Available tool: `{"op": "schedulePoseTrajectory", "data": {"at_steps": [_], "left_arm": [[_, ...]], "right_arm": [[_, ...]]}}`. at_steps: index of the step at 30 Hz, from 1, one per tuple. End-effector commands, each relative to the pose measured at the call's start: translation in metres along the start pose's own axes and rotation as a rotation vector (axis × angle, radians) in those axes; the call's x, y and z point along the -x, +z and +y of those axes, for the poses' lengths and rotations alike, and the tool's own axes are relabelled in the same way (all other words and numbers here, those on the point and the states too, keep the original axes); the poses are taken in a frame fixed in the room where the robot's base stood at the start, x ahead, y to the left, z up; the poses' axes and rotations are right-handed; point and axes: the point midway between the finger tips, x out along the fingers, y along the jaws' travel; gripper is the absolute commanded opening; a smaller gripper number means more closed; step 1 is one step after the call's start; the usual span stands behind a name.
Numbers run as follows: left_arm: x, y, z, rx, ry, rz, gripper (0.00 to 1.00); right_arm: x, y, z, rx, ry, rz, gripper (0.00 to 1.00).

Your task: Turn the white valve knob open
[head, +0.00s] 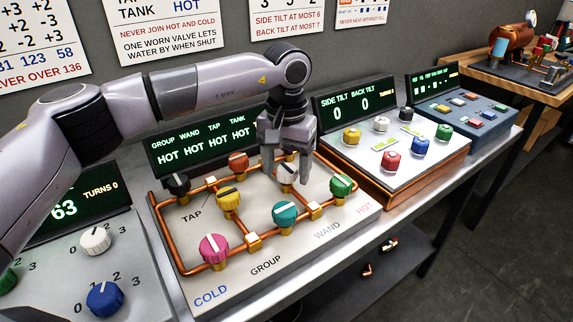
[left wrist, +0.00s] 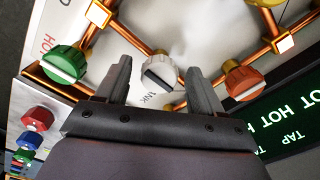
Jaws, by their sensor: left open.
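The white valve knob (head: 287,175) sits on the copper-piped panel (head: 190,287), partly hidden behind my left gripper in the head view. In the left wrist view the white knob (left wrist: 159,72) shows a dark stripe and lies between and beyond the two fingertips. My left gripper (head: 288,182) is open and points down over it; its fingers also show in the left wrist view (left wrist: 157,75). I cannot tell whether a finger touches the knob. My right gripper is not in view.
On the same panel, a green knob (head: 342,186), a teal knob (head: 286,214) and an orange-red knob (head: 238,164) stand near the white one. A display (head: 210,143) reading HOT rises behind. Another panel with knobs (head: 420,180) stands to the right.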

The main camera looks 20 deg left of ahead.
Motion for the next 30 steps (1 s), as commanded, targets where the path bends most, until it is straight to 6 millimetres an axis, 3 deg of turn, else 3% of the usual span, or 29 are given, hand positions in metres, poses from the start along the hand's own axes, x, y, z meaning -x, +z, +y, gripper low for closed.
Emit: {"op": "schedulePoseTrajectory", "data": {"at_steps": [15, 30], "left_arm": [[0.067, -0.001, 0.0, 0.001, 0.001, 0.003, 0.67], [0.071, 0.0, 0.0, -0.001, 0.001, 0.001, 0.67]], "right_arm": [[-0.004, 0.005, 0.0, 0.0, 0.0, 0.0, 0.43], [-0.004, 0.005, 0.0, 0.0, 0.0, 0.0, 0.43]]}}
